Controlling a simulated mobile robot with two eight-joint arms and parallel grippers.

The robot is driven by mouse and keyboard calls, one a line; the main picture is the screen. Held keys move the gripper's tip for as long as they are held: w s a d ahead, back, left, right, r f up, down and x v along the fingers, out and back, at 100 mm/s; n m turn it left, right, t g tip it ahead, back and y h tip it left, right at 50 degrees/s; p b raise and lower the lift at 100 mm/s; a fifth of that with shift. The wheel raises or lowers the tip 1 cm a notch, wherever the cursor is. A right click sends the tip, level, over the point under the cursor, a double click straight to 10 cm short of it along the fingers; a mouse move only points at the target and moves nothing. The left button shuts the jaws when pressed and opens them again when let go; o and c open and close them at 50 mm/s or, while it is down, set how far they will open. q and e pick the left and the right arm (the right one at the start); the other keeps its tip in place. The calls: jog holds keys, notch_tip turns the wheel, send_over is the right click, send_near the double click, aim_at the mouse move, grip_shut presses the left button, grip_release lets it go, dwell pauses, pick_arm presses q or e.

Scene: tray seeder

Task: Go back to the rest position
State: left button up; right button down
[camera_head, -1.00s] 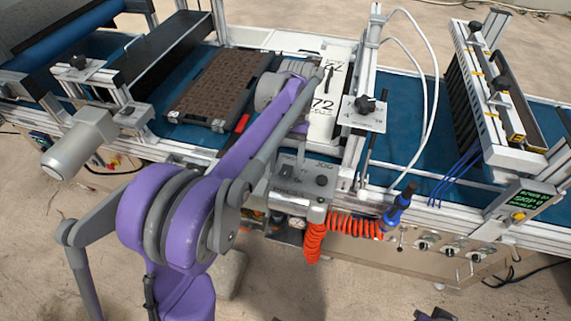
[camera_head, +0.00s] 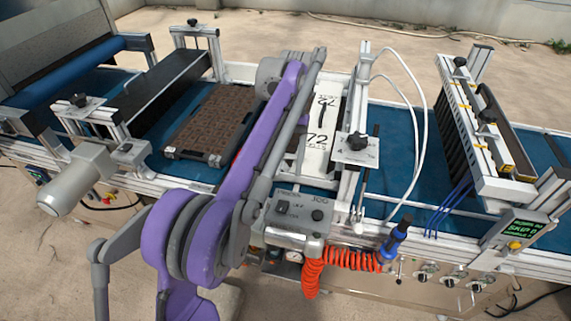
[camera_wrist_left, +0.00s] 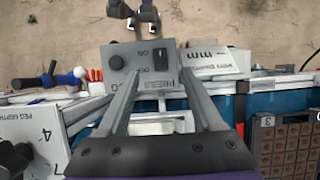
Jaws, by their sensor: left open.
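My left arm (camera_head: 243,170) is purple and grey and reaches from the bottom of the head view up across the seeder. Its gripper is mostly hidden there behind the forearm. In the left wrist view my left gripper (camera_wrist_left: 160,95) shows as two grey fingers standing apart, with nothing held between them. The grey JOG control box (camera_wrist_left: 150,68) appears beyond the fingers. It also stands at the front edge of the seeder in the head view (camera_head: 297,222). My right gripper cannot be made out.
A brown-celled tray (camera_head: 208,122) lies on the blue belt left of my forearm. White plates marked 72 (camera_head: 317,148) lie right of it. A red coiled hose (camera_head: 340,260) with a blue nozzle, white tubes (camera_head: 424,130) and a metal frame (camera_head: 363,90) stand further right.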

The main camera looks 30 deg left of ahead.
pick_arm(q)
jog(key=s+d+f+m+t+p, duration=0.1)
jog(key=s+d+f+t, duration=0.1)
jog(key=s, duration=0.4)
jog(key=s+d+f+t, duration=0.3)
jog(key=s+f+t, duration=0.1)
jog(key=s+f, duration=0.2)
jog(key=s+d+f+m+t+y+p, duration=0.1)
jog(key=s+d+f+t, duration=0.1)
jog(key=s+f+t, duration=0.2)
jog(key=s, duration=0.3)
jog(key=shift+s+d+f+m+p, duration=0.2)
jog(key=shift+d+f+m+p, duration=0.1)
jog(key=shift+d+f, duration=0.1)
